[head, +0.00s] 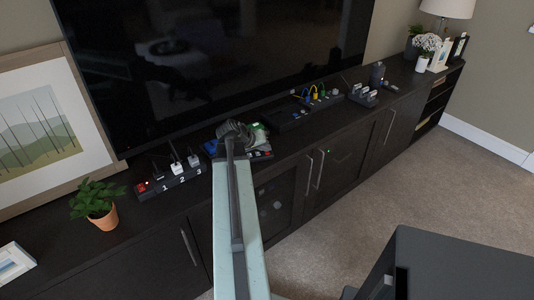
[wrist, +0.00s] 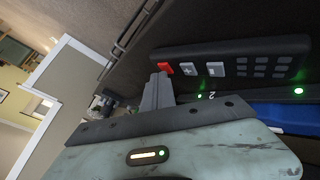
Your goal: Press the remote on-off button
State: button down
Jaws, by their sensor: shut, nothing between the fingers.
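The remote is a long black bar with a red button (wrist: 165,68) at its left end in the wrist view. Grey plus and minus buttons and a dark keypad (wrist: 265,66) follow to the right along the remote (wrist: 236,48). My gripper (wrist: 158,88) is shut and empty, its tip just below the red button in the wrist view. I cannot tell whether it touches. In the head view my gripper (head: 235,133) is over the cabinet in front of the TV; the remote is not clearly made out there.
A power strip (head: 172,180) with a red switch and white plugs lies left of my gripper. Another dark unit (head: 290,118) and colored cables lie to the right. The TV (head: 210,55) stands close behind. A potted plant (head: 97,203) is at left. Carpet (head: 390,175) is open in front.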

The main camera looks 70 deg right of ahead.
aim_at(266, 153)
jog(key=shift+f, duration=0.1)
dwell(0.3)
jog(key=shift+r+p, duration=0.7)
jog(key=shift+r, duration=0.05)
jog(key=shift+r, duration=0.1)
notch_tip(266, 153, up, 5)
jog(key=p, duration=0.5)
dwell(0.4)
